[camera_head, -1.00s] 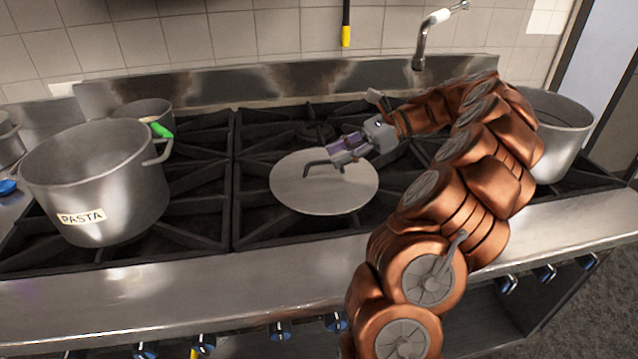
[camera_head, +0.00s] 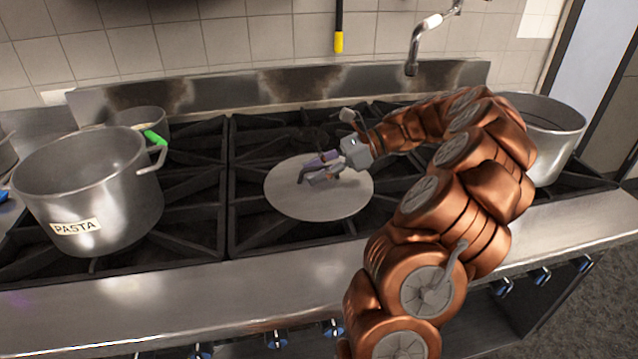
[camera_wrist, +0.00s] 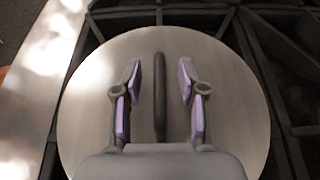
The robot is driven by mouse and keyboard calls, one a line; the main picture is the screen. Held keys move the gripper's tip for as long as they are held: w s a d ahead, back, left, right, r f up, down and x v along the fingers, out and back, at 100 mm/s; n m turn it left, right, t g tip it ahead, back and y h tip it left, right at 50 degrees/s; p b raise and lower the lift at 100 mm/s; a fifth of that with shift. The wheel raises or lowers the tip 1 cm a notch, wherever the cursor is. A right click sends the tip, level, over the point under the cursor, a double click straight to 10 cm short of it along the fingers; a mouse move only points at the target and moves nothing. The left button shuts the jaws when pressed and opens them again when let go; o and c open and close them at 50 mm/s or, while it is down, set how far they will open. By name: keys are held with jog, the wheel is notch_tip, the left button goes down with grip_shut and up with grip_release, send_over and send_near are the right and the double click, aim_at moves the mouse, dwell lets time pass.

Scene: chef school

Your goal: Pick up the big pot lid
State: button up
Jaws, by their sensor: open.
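The big pot lid (camera_head: 318,205) is a round, flat metal disc lying on the black stove grate. It fills much of the wrist view (camera_wrist: 223,75). Its dark bar handle (camera_wrist: 160,98) runs between the two fingers of my gripper (camera_wrist: 159,88), with a gap on each side. My gripper (camera_head: 318,172) is open, with purple finger pads, and comes over the lid from the right. In the head view the fingers hide most of the handle.
A large pot labelled PASTA (camera_head: 88,190) stands on the grate at the left, with a small pan (camera_head: 138,118) behind it. A green item (camera_head: 154,138) is at its handle. Another large pot (camera_head: 548,130) stands at the right. A faucet (camera_head: 414,52) hangs behind.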

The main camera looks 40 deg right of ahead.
jog(key=shift+x, duration=1)
grip_shut()
